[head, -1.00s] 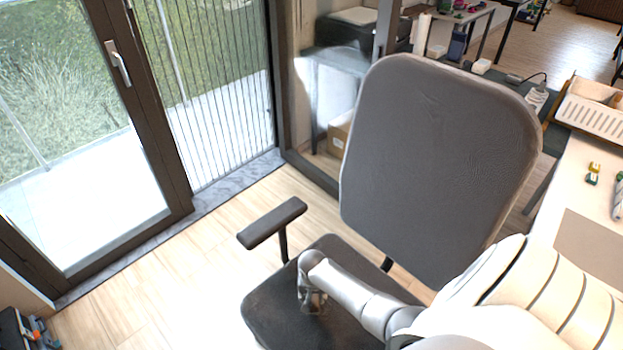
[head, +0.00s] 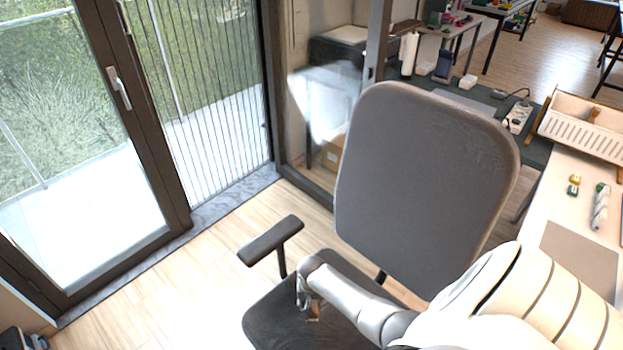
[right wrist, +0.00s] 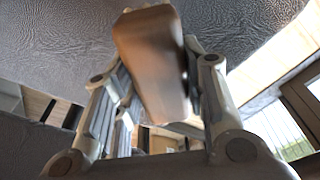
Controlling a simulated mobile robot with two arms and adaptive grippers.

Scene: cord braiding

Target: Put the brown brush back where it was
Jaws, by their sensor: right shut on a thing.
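The brown brush (right wrist: 152,65) is in the jaws of my right gripper (right wrist: 155,95), seen close and blurred in the right wrist view. It is a smooth brown block that sticks out past the fingers. In the head view my right gripper (head: 308,303) is low over the seat of the grey office chair, with a small brown bit of the brush (head: 314,313) showing below it. I cannot tell whether the brush touches the seat. My left gripper is not in the head view.
The grey chair (head: 425,185) stands in front of me, its armrest (head: 270,241) left of my arm. A light table (head: 570,215) at right holds a white slotted basket (head: 590,128), small spools (head: 574,185) and a cord bundle (head: 600,205). Floor is clear before the glass door (head: 90,150).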

